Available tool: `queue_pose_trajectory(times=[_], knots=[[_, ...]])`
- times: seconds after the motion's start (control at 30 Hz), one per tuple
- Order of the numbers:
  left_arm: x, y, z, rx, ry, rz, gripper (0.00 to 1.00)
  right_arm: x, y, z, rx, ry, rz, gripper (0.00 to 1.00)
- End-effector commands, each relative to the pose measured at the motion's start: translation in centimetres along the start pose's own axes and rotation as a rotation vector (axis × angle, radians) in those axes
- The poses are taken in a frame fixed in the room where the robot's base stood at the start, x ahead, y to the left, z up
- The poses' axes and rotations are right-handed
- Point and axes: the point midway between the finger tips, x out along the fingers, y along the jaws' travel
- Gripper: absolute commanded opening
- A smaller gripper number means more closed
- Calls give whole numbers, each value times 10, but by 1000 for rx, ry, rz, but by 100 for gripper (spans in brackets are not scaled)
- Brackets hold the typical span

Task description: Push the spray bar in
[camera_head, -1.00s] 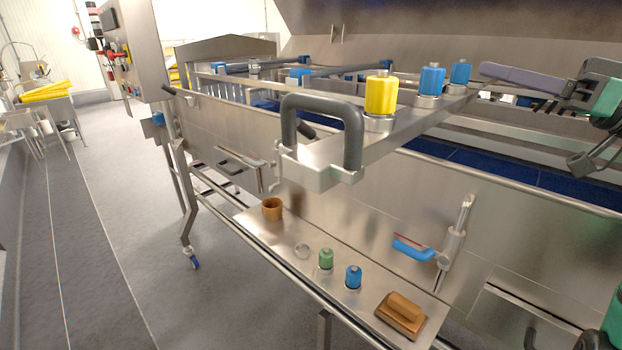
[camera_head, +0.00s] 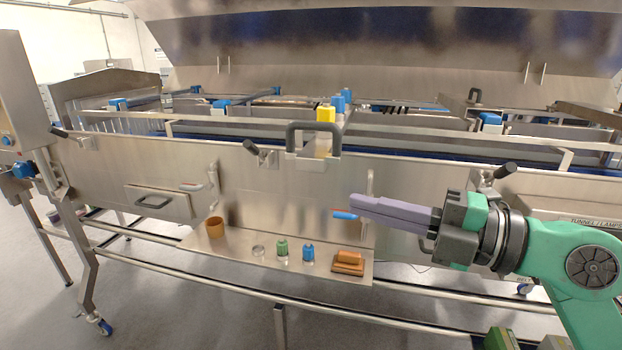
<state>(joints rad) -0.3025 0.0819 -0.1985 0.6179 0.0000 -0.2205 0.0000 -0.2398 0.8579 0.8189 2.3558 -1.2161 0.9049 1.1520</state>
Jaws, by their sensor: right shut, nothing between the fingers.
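The spray bar (camera_head: 324,149) shows nearly end-on at the middle of the tunnel's front edge. Its dark grey U-shaped handle (camera_head: 314,127) faces me on a steel end plate. A yellow nozzle cap (camera_head: 326,115) and several blue caps (camera_head: 341,100) stand along the bar behind the handle. From this angle I cannot tell how far the bar sticks out. My right gripper (camera_head: 352,206) comes in from the right, its long purple fingers shut and pointing left. In the picture it is below and right of the handle, apart from it and empty. My left gripper is out of view.
A steel shelf (camera_head: 226,262) below holds a brown cup (camera_head: 215,227), a green-capped nozzle (camera_head: 282,248), a blue-capped nozzle (camera_head: 308,252) and a brown block (camera_head: 348,263). A blue-handled valve (camera_head: 344,215) is on the wall by my right fingertips. Floor shows clear at left.

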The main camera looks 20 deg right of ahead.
Motion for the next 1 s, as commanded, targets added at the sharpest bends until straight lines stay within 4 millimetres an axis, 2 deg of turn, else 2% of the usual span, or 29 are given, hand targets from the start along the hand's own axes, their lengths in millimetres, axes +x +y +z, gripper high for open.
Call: queue_pose_trajectory(times=[0.2,0.5,0.6,0.7,1.0], knots=[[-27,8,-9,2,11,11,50,41,8,-1,-3,4,0,0],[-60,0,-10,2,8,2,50,94,9,3,-2,-1,7,0],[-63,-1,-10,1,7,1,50,98,6,23,3,-2,10,0],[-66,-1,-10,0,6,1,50,100,5,34,1,-2,9,0],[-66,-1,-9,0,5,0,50,102,2,39,-2,1,6,0]])
